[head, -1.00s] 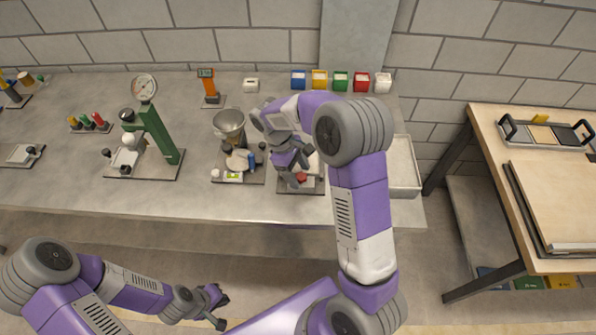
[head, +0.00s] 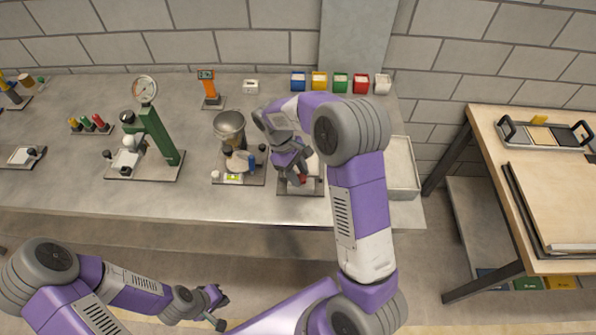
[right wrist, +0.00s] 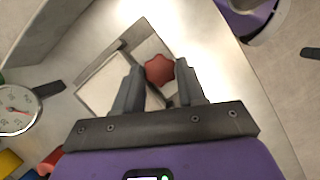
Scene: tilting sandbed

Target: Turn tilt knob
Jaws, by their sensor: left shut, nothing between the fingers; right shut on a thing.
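The tilt knob is a red lobed knob (right wrist: 159,69) that shows between the fingers in the right wrist view. In the head view a bit of the red knob (head: 302,179) shows beside the gripper. It sits at a sandbed unit (head: 300,191), a low tray on a dark base at the bench's front edge, largely hidden by my right arm. My right gripper (right wrist: 160,88) is shut on the knob; its fingertips flank it. My left gripper (head: 221,309) is shut and empty, low in front of the bench.
Left of the unit stands a metal funnel apparatus (head: 230,124), then a green press with a gauge (head: 155,135). Several coloured bins (head: 340,82) line the wall. An empty grey tray (head: 402,168) lies right of my arm. A wooden table (head: 545,190) stands at far right.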

